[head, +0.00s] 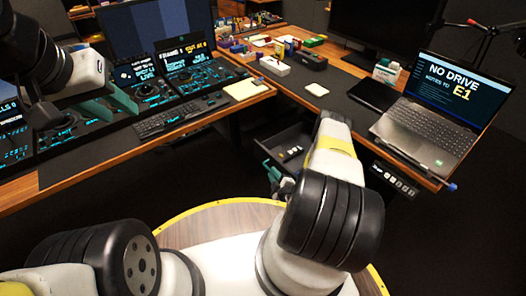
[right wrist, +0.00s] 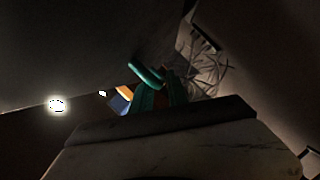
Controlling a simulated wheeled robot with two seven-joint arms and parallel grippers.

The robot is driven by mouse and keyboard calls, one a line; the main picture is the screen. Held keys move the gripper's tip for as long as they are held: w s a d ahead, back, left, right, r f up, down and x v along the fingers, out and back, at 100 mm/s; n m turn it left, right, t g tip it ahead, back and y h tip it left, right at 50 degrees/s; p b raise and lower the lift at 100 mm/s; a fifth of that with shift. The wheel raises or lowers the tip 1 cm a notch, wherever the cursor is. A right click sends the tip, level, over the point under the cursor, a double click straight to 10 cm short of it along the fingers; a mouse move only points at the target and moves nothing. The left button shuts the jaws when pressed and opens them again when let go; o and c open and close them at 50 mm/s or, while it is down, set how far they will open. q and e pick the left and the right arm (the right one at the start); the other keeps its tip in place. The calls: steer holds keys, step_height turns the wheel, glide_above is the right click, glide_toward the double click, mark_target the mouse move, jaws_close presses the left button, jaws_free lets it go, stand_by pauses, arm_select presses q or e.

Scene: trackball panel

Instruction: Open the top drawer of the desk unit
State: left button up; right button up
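In the head view a dark drawer (head: 297,146) stands pulled out under the desk corner, with small pale items inside. Whether it is the top one cannot be told. My right gripper (head: 271,176) has teal fingers and is low at the drawer's left front end. In the right wrist view its fingers (right wrist: 158,88) are close together beside a dark panel; whether they touch or grip a handle is unclear. My left gripper (head: 108,103) is over the console at the left, its teal fingers spread apart and nothing between them.
A keyboard (head: 168,118) and lit consoles lie on the left desk. Small boxes (head: 272,65) stand at the back. The dark floor below the drawer looks clear.

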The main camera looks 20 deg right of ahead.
steer(key=v, duration=0.6)
steer(key=shift+s, duration=0.2)
